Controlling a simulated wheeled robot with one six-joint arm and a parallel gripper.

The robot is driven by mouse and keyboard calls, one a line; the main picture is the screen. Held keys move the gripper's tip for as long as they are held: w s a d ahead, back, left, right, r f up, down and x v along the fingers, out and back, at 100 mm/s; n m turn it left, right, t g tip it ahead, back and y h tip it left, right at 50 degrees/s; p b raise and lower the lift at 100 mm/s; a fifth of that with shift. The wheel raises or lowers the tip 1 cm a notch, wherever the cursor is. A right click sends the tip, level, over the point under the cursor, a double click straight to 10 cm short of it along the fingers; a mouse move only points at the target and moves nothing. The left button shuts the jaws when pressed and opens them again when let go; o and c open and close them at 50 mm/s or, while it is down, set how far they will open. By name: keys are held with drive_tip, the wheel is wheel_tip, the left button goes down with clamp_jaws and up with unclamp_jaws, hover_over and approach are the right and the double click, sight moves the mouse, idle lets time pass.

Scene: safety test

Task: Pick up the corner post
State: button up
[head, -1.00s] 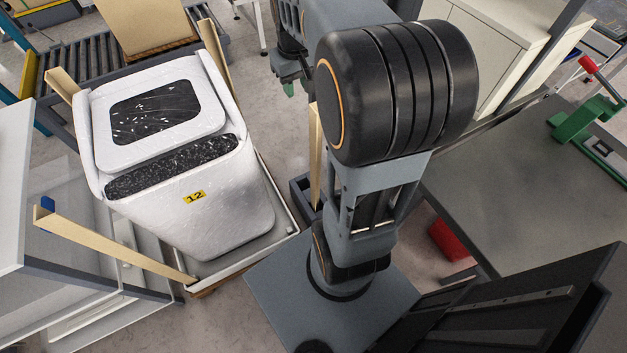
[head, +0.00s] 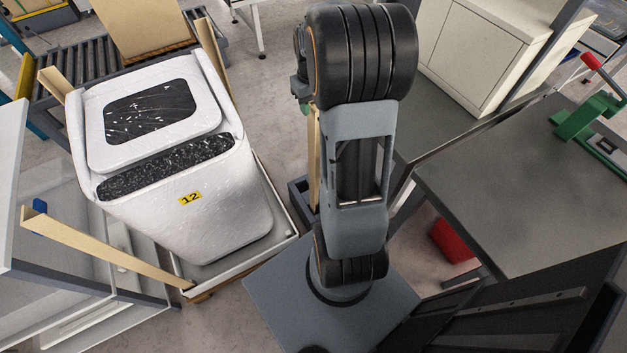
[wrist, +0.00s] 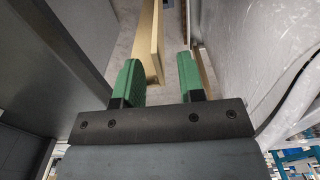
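A tan corner post (head: 314,160) stands upright in a dark grey bin (head: 298,190), partly behind my arm. In the wrist view the tan post (wrist: 152,45) shows between my fingers, closer to the left one. I cannot tell whether it touches that finger. My gripper (wrist: 162,80) has green fingertips and is open. In the head view it is mostly hidden behind my arm; a bit of green (head: 305,109) shows by the post's top. Other tan posts stand around the wrapped white appliance: front left (head: 100,247), back left (head: 58,84) and back right (head: 212,55).
The white appliance (head: 215,220) marked 12 stands on a low tray left of the bin. A grey table (head: 530,190) with a green clamp (head: 590,118) is on the right. A cream cabinet (head: 475,50) stands behind. A red box (head: 450,240) lies below the table.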

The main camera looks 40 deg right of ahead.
sight(313, 117)
drive_tip(key=shift+s+d+f, duration=0.1)
drive_tip(key=shift+f, duration=2.2)
clamp_jaws()
